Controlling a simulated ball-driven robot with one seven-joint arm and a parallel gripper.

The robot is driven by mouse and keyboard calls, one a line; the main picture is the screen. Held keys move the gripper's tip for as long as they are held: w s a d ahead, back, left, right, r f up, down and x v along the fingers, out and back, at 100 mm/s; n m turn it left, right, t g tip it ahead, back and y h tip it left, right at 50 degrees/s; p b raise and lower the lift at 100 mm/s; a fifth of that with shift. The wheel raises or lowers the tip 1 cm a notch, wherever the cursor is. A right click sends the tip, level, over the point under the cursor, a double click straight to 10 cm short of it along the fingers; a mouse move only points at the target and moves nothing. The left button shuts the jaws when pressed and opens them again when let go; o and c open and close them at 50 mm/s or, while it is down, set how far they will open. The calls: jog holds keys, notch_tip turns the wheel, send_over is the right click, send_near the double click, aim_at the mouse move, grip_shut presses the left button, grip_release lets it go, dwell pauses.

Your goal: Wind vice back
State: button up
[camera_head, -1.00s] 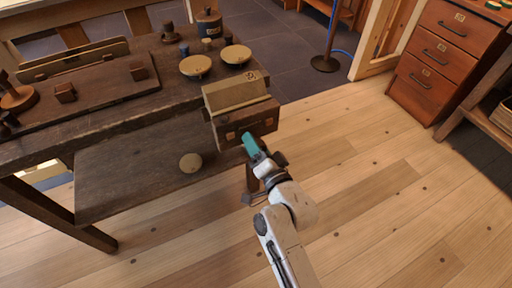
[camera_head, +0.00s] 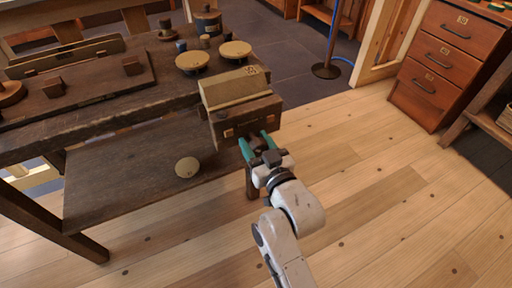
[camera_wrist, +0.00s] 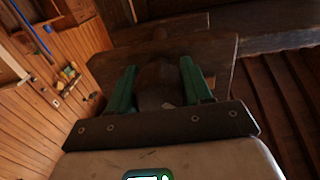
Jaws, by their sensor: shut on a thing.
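The vice (camera_head: 247,117) is a dark wooden block on the near right end of the workbench, with a lighter tan block (camera_head: 228,90) on top. My gripper (camera_head: 258,142) is at the front face of the vice, its two teal fingers on either side of a dark part of the vice (camera_head: 258,146). In the wrist view the green fingers (camera_wrist: 160,84) are shut on this dark, blocky vice part (camera_wrist: 158,82). Its far end and any handle bar are hard to make out. The wooden face of the vice (camera_wrist: 215,52) fills the view behind it.
The workbench (camera_head: 130,112) carries two round tan-topped spools (camera_head: 192,61) (camera_head: 235,49) and a dark board (camera_head: 85,90). A round tan disc (camera_head: 187,167) lies on the lower shelf. A red drawer cabinet (camera_head: 435,65) stands at the right. The plank floor (camera_head: 370,160) between is clear.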

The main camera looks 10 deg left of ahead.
jog(key=n+b, duration=0.1)
jog(key=n, duration=0.1)
jog(key=f+n+b, duration=0.1)
jog(key=n, duration=0.1)
jog(key=shift+a+n, duration=0.15)
jog(key=shift+n, duration=0.15)
jog(key=shift+r+n+b, duration=0.1)
jog(key=shift+n+b, duration=0.4)
jog(key=shift+n, duration=1.1)
jog(key=o, duration=0.8)
jog(key=shift+w, duration=0.1)
jog(key=shift+o, duration=1.2)
jog(key=shift+r, duration=0.2)
jog(key=shift+d, duration=0.2)
jog(key=v, duration=1.1)
jog(key=shift+p, duration=0.35)
